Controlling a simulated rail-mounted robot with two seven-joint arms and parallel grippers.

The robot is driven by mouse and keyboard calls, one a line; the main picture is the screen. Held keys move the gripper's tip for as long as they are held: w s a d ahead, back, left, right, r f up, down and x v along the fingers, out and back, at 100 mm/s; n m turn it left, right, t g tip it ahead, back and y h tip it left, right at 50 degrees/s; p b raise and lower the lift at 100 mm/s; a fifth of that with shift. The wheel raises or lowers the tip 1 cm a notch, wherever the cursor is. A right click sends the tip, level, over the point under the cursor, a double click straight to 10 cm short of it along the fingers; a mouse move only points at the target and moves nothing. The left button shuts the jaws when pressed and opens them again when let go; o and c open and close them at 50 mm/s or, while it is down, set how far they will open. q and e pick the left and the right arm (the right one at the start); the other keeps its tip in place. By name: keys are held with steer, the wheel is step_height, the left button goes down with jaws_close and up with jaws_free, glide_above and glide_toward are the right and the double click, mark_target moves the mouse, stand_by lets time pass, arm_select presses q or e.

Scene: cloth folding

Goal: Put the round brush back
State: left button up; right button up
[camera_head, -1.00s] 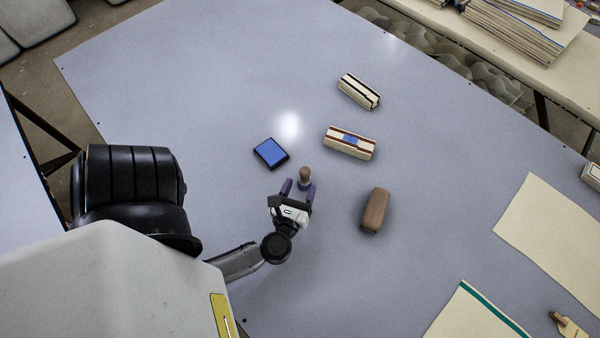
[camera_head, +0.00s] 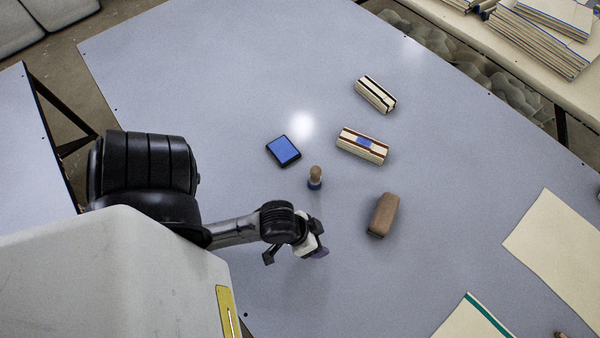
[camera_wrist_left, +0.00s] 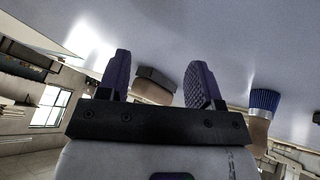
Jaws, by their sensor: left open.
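The round brush (camera_head: 315,178) stands upright on the grey table, its wooden handle up and its blue bristles down. In the left wrist view, which is upside down, the round brush (camera_wrist_left: 262,108) shows at the right, outside the fingers. My left gripper (camera_head: 319,251) is open and empty, clear of the brush and nearer to me. Its two purple fingers (camera_wrist_left: 158,82) are spread apart in the wrist view. My right gripper is not in view.
A blue pad in a dark case (camera_head: 283,151) lies just left of the brush. Two striped cream blocks (camera_head: 362,146) (camera_head: 375,94) lie beyond it. A brown block (camera_head: 383,215) lies to the right. Cream cloths (camera_head: 560,245) lie at the lower right. The table's left part is clear.

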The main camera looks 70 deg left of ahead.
arm_select(q)
steer(key=s+a+m+g+y, duration=0.2)
steer(key=s+a, duration=0.1)
steer(key=shift+s+a+f+m, duration=0.15)
steer(key=shift+m, duration=0.25)
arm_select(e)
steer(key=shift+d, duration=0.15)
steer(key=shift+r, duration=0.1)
arm_select(q)
step_height(320, 180, up, 41)
steer(key=p, duration=4)
steer(key=shift+f+p, duration=0.2)
steer(key=shift+p, duration=0.1)
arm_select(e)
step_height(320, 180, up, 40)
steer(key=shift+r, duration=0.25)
